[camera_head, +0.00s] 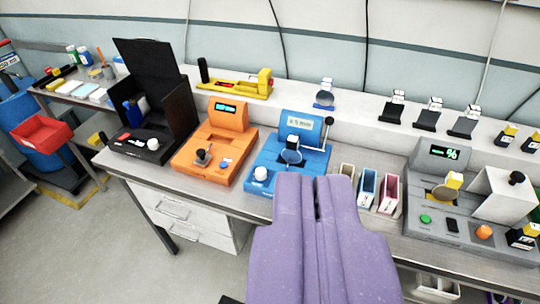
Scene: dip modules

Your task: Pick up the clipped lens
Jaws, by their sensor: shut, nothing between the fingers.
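My gripper (315,184) is purple and shut, with nothing between its fingers. It reaches up from the bottom of the view, and its tips appear just below the blue device (268,160). A round lens (291,157) with a white-and-black clip is at the blue device, a little above and left of my fingertips in the picture. Another lens with a clip (324,98) stands on the raised back ledge (360,110). A yellow-clipped lens (442,193) sits at the grey device (465,215) on the right. I cannot tell which one the task means.
An orange device (215,150) and an open black box (150,120) stand left of the blue device. Small open bins (367,185) stand to its right. Several black clip holders (430,115) line the ledge. A yellow tool (240,88) lies farther back. A red bin (43,135) is at far left.

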